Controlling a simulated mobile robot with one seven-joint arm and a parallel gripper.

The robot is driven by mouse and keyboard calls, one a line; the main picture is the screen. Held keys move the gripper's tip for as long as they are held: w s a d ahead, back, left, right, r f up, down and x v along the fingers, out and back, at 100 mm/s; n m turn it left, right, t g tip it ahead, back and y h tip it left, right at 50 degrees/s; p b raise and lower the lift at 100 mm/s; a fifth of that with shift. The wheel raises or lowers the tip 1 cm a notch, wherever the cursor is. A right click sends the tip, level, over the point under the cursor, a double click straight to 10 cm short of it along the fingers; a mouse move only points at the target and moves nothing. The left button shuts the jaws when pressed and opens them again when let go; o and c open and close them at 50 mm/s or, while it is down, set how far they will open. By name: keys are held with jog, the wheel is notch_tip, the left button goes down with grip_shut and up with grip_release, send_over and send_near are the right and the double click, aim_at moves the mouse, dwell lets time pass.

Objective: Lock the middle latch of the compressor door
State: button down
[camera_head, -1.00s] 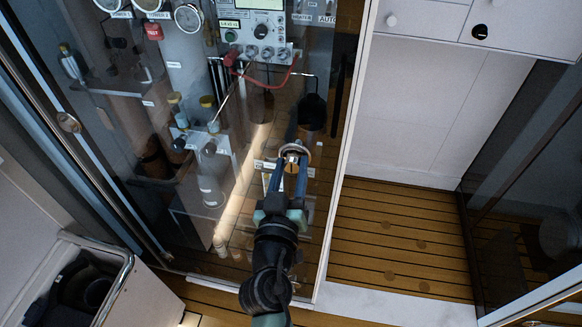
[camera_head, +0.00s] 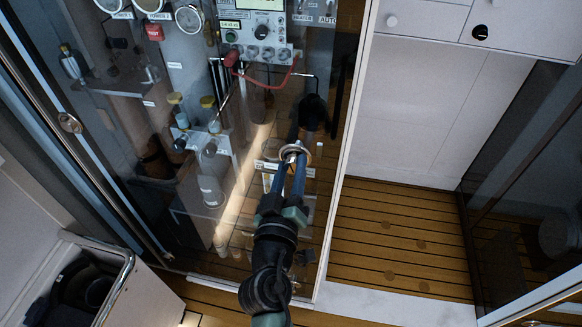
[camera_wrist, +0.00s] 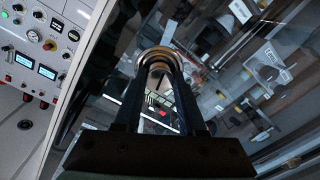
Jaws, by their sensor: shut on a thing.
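The compressor door is a large clear panel (camera_head: 240,215) in front of the compressor gear. In the wrist view the latch ring (camera_wrist: 160,57) shows at the fingertips (camera_wrist: 160,75), between the two dark fingers. The fingers hide part of the latch, and I cannot tell its exact turn angle.
Another round fitting (camera_head: 69,122) is on the left frame. A control panel (camera_head: 258,30) with a red hose is behind the glass at the top. A white door edge (camera_head: 345,150) runs down the right. Wooden floor (camera_head: 400,240) lies open beyond it.

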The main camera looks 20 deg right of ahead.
jog(key=n, duration=0.3)
jog(key=shift+n+p, duration=0.3)
jog(key=shift+p, duration=0.05)
jog(key=n+p, duration=0.1)
jog(key=n, duration=0.2)
jog(key=shift+r+n, duration=0.1)
jog(key=shift+n, duration=0.2)
jog(key=n+p, duration=0.1)
jog(key=n, duration=0.2)
jog(key=shift+n+g+p, duration=0.3)
jog(key=shift+n+p, duration=0.25)
jog(key=shift+n, duration=1.25)
jog(key=c, duration=0.5)
grip_release()
